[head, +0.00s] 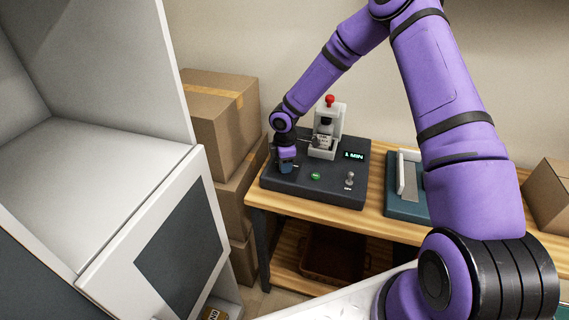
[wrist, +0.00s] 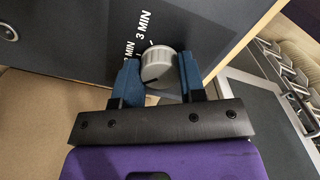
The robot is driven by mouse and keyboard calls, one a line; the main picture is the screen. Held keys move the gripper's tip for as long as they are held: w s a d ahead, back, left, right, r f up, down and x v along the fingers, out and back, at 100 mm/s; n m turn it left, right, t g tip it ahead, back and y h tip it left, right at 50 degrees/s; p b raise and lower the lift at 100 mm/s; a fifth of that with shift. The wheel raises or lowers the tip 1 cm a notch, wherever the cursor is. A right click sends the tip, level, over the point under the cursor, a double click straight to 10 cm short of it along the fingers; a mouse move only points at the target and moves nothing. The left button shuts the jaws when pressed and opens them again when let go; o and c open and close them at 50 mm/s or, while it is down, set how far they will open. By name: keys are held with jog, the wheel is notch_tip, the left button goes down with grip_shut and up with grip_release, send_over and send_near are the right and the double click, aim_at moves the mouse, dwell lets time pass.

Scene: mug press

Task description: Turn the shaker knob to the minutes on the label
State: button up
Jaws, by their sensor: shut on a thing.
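The shaker (head: 300,190) is a dark box on the wooden bench, with a lit display (head: 353,155) reading "1 MIN". A bottle (head: 324,133) with a small pale label stands in its white holder (head: 340,120); I cannot read the label. My gripper (head: 286,166) is at the shaker's left end. In the wrist view the light grey round knob (wrist: 157,64) sits between the blue fingertips of my gripper (wrist: 158,76), which are shut on its sides. "3 MIN" (wrist: 142,26) is printed beside the knob; another minute mark is partly hidden by the left finger.
The shaker also has a green button (head: 315,176) and a toggle switch (head: 349,179). A teal device (head: 405,207) stands to its right on the bench (head: 385,225). Stacked cardboard boxes (head: 215,115) and a white cabinet (head: 130,180) are on the left.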

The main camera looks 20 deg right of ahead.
jog(key=m, duration=0.4)
jog(key=shift+m, duration=2.5)
jog(key=o, duration=0.9)
jog(key=shift+r, duration=0.15)
notch_tip(320, 180, up, 10)
jog(key=shift+r, duration=0.25)
